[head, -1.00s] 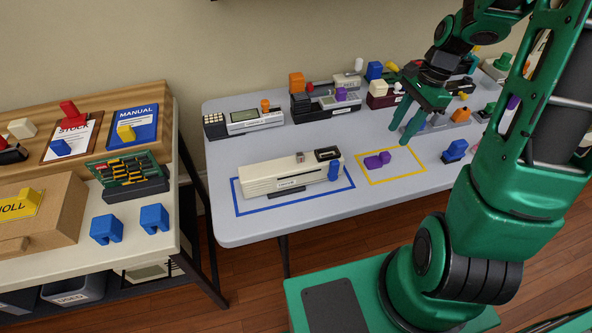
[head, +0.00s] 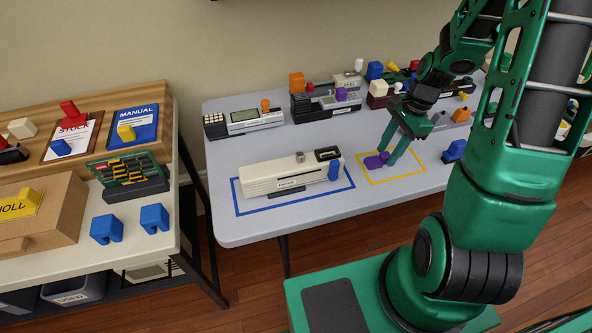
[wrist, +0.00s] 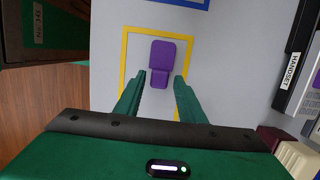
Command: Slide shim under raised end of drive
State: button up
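The drive is a long cream device (head: 290,177) inside a blue outlined rectangle on the grey table. A blue piece (head: 333,171) stands at its right end, and a dark flat piece lies along its front edge. The purple shim (head: 374,162) lies in the yellow outlined rectangle to the right of the drive; it also shows in the wrist view (wrist: 161,62) with a raised block at its near end. My gripper (head: 389,156) is open just above the shim. In the wrist view my fingers (wrist: 159,85) are spread to either side of the shim's near end, with gaps showing.
Other handhelds stand along the back of the table, including a grey one with a screen (head: 245,121) and a dark one (head: 325,104). A blue block (head: 454,151) stands right of the yellow outline. A side table (head: 75,262) is at left.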

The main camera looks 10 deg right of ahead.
grip_shut()
jog(key=shift+s, duration=0.1)
jog(key=shift+s+a, duration=0.2)
jog(key=shift+a, duration=5.9)
jog(key=shift+o, duration=0.9)
grip_release()
